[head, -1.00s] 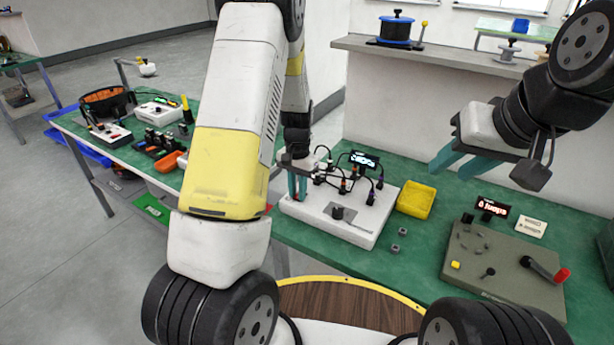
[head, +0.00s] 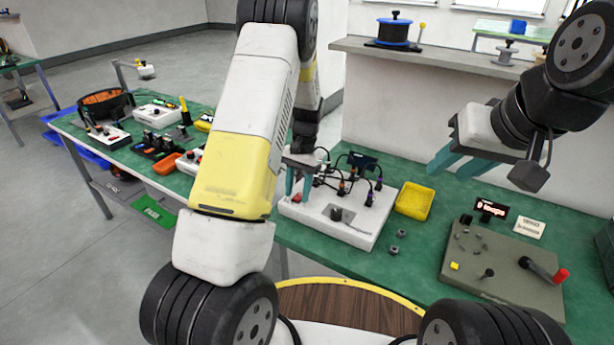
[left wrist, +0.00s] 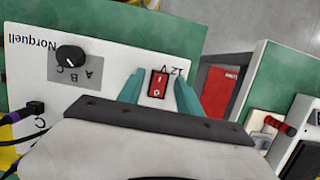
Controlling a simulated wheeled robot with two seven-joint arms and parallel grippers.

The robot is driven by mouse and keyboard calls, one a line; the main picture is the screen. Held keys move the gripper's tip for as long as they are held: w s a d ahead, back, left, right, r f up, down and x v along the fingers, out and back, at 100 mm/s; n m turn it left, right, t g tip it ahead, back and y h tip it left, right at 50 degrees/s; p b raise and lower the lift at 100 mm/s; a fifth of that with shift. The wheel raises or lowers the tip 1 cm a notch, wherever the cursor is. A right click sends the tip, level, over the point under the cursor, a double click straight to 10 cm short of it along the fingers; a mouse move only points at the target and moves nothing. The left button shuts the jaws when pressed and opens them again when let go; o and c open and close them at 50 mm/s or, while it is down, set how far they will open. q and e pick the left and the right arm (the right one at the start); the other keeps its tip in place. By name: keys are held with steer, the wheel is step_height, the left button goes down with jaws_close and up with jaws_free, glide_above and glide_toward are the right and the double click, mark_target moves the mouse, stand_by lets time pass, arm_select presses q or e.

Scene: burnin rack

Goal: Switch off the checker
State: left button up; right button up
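The white Norquell box (head: 370,235), which I take as the checker, lies on the green bench and carries cabled plugs, a knob and a small display (head: 362,160) that looks dark. Its red rocker switch (left wrist: 158,84), marked 12V, shows in the left wrist view; the black knob (left wrist: 70,56) is beside letters A, B, C. My left gripper (head: 298,186) is over the switch end of the box. Its teal fingers are apart, one on each side of the switch, holding nothing. My right gripper (head: 447,172) is open and empty above the bench at right.
A yellow tray (head: 414,202) stands right of the box, with small grey nuts (head: 398,242) in front. A grey-green panel (head: 500,262) with a red-tipped lever and a lit display (head: 491,207) is further right. Another bench with boxes is at left.

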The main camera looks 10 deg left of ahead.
mark_target(301, 194)
arm_select(q)
steer(key=v, duration=0.7)
steer(key=shift+r, duration=0.35)
steer(key=shift+w+r, duration=0.1)
